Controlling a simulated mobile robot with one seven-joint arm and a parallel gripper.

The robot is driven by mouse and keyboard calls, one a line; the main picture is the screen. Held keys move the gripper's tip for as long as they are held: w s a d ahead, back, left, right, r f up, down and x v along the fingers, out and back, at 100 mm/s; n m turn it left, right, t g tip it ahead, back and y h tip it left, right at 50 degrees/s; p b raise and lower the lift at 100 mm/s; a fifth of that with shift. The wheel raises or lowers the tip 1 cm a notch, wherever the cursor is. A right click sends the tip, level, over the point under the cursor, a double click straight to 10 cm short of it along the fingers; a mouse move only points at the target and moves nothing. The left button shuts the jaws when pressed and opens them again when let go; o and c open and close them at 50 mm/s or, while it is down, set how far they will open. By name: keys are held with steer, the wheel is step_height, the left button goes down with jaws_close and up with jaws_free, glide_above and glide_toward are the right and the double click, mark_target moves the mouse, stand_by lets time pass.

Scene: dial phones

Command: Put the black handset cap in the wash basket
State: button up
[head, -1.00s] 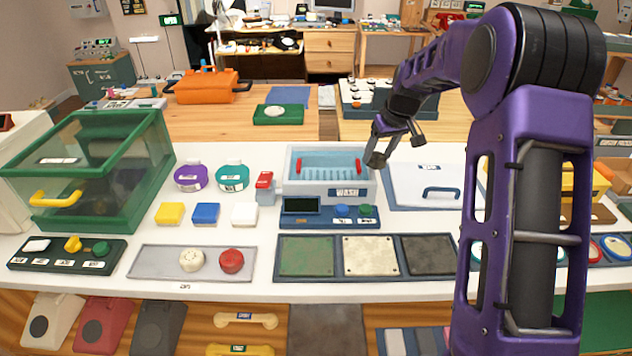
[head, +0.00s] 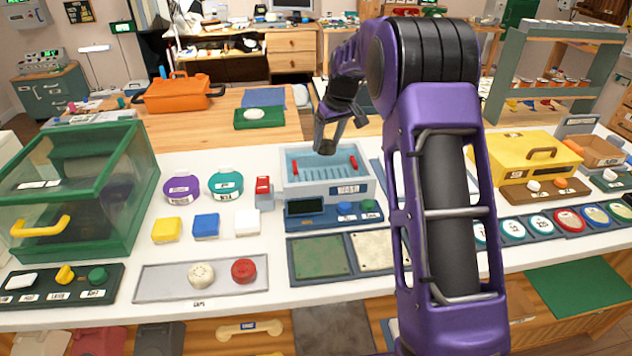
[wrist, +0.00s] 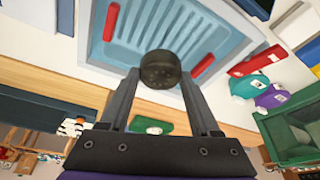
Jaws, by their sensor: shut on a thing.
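My gripper (head: 326,145) is shut on the black handset cap (wrist: 160,70), a dark round piece held between the fingertips in the wrist view. The wash basket (head: 325,174) is the light blue ribbed tray with two red handles, set in a grey-blue basin (head: 291,189). In the head view my gripper appears above the back part of the basin. In the wrist view the basket (wrist: 165,28) shows beyond the cap, with the cap overlapping the basin's edge. The basket looks empty.
A control panel (head: 326,219) with blue and green buttons sits before the basin. A red-topped item (head: 263,188) stands left of it. A grey tray (head: 165,284) holds a cream cap and a red cap. A glass-sided green box (head: 118,232) stands far left.

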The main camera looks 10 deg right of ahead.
mark_target(331, 152)
steer(key=shift+a+f, duration=0.15)
steer(key=shift+f, duration=0.3)
step_height(331, 152, down, 9)
steer(key=shift+b, duration=0.6)
steer(key=shift+f, duration=0.2)
steer(key=o, duration=1.4)
steer(key=shift+o, duration=0.2)
steer(key=shift+r, duration=0.1)
steer(key=p+v, duration=0.1)
steer(key=v, duration=1.1)
steer(key=shift+r, duration=0.1)
